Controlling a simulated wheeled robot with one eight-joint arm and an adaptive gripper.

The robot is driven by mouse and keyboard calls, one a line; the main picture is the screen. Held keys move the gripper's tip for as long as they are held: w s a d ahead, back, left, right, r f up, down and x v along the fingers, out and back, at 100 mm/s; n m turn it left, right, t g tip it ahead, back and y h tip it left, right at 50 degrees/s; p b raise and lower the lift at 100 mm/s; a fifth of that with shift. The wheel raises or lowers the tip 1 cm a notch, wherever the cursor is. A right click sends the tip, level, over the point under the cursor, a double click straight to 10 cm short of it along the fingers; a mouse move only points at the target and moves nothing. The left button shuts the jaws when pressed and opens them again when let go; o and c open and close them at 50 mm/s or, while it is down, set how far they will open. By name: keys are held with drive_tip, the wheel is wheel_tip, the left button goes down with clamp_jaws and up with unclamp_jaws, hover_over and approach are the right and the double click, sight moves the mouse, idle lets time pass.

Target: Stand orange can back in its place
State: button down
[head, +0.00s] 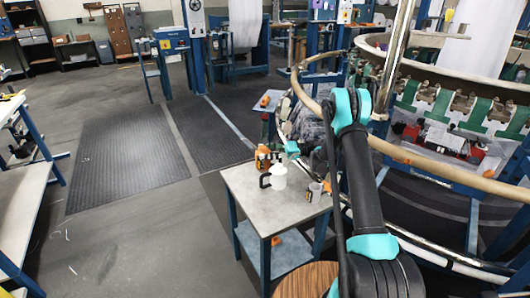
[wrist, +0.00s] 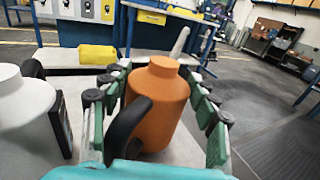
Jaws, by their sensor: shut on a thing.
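The orange can (wrist: 158,105), with a narrow neck and a black handle, stands upright between the fingers of my gripper (wrist: 157,85) in the wrist view. The fingers are shut on its sides, and the handle points toward the lower left. The can also shows in the head view (head: 262,155), at the back edge of the small table (head: 238,187). I cannot tell whether its base touches the tabletop.
A white can (head: 278,176) with a black handle stands close beside the orange can; it also fills the left of the wrist view (wrist: 25,115). A grey cup (head: 315,191) stands on the table's right. The loom's pale ring rail (head: 440,169) runs at right.

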drive_tip(key=shift+f, duration=0.55)
drive_tip(key=shift+c, duration=1.9)
unclamp_jaws()
wheel_tip(320, 180, up, 10)
